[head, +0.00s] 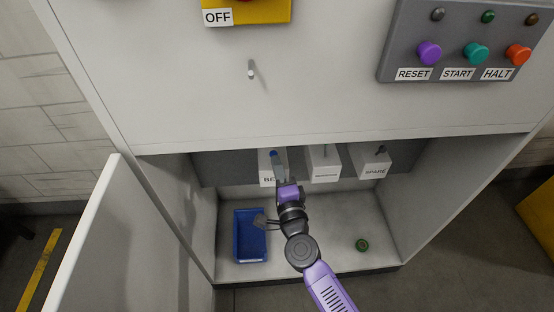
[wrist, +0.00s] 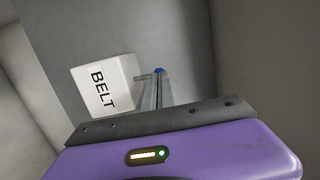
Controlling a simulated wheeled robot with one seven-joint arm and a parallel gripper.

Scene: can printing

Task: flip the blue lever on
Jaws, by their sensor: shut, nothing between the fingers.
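The blue lever shows as a small round blue knob (head: 273,153) at the top of the white box labelled BELT (head: 266,180), inside the open cabinet. In the wrist view the blue knob (wrist: 159,70) sits just past my fingertips, and a short thin stem runs to the box (wrist: 104,84). My gripper (head: 278,160) is shut and empty, with its tips at the knob and overlapping part of the box in the head view. The fingers (wrist: 157,82) hide part of the lever. I cannot tell whether they touch it.
Two more white boxes stand to the right: a middle one (head: 323,166) with a green lever and SPARE (head: 372,165) with a dark lever. A blue bin (head: 237,238) and a green round object (head: 362,245) lie on the cabinet floor. The open door (head: 95,235) is left.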

